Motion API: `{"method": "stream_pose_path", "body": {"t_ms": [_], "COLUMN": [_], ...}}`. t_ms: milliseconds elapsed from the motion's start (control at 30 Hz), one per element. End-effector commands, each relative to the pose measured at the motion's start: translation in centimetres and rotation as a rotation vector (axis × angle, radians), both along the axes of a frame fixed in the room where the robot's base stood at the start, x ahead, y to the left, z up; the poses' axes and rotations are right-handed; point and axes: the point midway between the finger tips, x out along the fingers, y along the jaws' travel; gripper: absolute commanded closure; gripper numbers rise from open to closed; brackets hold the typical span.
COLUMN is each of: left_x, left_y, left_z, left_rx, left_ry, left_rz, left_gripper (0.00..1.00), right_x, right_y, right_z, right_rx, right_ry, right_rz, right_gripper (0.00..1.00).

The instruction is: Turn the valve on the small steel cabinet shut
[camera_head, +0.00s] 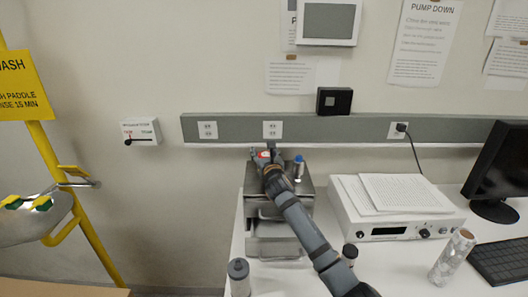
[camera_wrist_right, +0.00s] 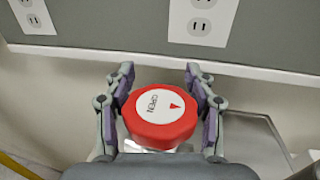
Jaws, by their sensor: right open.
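The small steel cabinet (camera_head: 263,206) stands on the bench against the wall in the head view. The red valve knob (camera_wrist_right: 160,117) is in the middle of the right wrist view, with a white top reading "OPEN" and a red arrow mark. My right gripper (camera_wrist_right: 161,83) is open, with one finger on each side of the knob. I cannot tell whether the fingers touch it. In the head view my right gripper (camera_head: 263,156) is over the cabinet top and hides most of the knob. My left gripper is not in view.
A small blue-topped item (camera_head: 299,167) stands at the cabinet's right. A white instrument (camera_head: 394,232) with papers, a foil roll (camera_head: 452,256) and a monitor (camera_head: 498,172) are further right. A grey bottle (camera_head: 239,277) stands in front. A grey outlet rail (camera_head: 340,130) runs behind.

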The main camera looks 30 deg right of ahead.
Motion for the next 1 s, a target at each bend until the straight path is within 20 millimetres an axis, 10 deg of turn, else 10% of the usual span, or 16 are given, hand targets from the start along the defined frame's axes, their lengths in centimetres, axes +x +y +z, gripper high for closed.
{"method": "stream_pose_path", "body": {"t_ms": [400,1000], "left_x": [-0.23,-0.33], "left_y": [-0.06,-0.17], "left_z": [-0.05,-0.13], "left_rx": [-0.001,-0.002], "left_ry": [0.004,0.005], "left_rz": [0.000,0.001], "left_gripper": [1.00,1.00], "right_x": [-0.04,-0.08], "right_y": [0.03,0.03], "right_z": [-0.02,-0.35], "right_rx": [0.000,0.003], "right_ry": [0.000,0.005], "right_rz": [0.000,-0.006], "right_gripper": [0.88,0.97]}}
